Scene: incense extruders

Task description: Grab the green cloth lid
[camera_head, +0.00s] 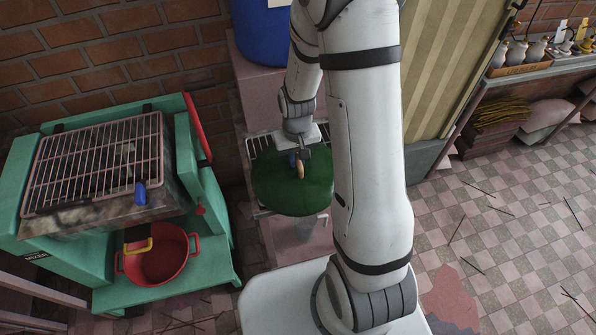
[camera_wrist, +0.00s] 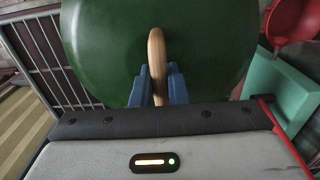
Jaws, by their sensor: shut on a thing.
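The green lid (camera_head: 283,195) is a round, dark green disc with a tan loop handle (camera_wrist: 157,52). In the head view it is below my arm's end, over a pink stand with a metal rack. In the wrist view the lid (camera_wrist: 100,45) fills the upper middle. My gripper (camera_head: 299,164) is at the lid's handle. In the wrist view the blue fingers of my gripper (camera_wrist: 157,82) are shut on the tan handle from both sides. I cannot tell whether the lid rests on something or hangs free.
A teal machine (camera_head: 197,262) with a wire grate (camera_head: 95,165) and a red pot (camera_head: 160,260) stands at the left. A blue barrel (camera_head: 262,35) is behind. A striped yellow panel (camera_head: 445,70) is at the right. The tiled floor (camera_head: 500,240) at right has scattered sticks.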

